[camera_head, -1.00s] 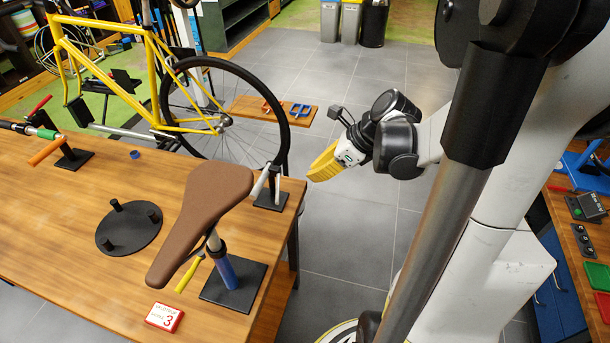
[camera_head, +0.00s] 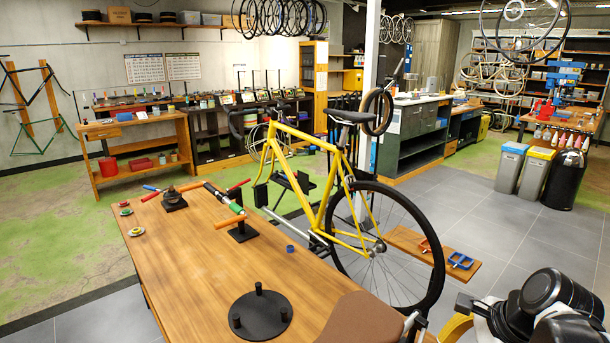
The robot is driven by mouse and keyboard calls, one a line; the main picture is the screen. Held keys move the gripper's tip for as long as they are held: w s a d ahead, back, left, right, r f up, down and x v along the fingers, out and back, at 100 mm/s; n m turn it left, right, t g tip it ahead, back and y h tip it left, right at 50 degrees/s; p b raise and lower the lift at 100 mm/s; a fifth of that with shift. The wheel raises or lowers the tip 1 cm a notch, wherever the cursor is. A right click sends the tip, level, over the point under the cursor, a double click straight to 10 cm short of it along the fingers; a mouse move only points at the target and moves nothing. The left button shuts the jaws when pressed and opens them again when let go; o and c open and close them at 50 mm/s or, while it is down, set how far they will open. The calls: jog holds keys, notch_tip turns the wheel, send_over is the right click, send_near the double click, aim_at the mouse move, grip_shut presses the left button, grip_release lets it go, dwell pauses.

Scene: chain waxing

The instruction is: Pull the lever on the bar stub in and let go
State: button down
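At the bottom edge, next to the brown saddle (camera_head: 362,322), a small silver and dark piece (camera_head: 411,323) shows at the table's near right corner.
The wooden table (camera_head: 200,270) carries a black round plate with pegs (camera_head: 261,315) and a stand with an orange bar (camera_head: 230,222). A yellow bicycle (camera_head: 325,190) stands behind the table. A low wooden board (camera_head: 415,245) with red and blue parts lies beyond its wheel.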

jog(key=s+a+r+n+t+h, duration=0.1)
jog(key=a+n, duration=0.4)
jog(key=n, duration=0.5)
jog(key=s+a+r+n+t+h, duration=0.1)
jog(key=s+a+n, duration=0.4)
jog(key=n, duration=0.5)
jog(key=shift+s+r+h+b, duration=0.15)
jog(key=shift+r+h+b, duration=0.2)
jog(key=shift+r, duration=0.5)
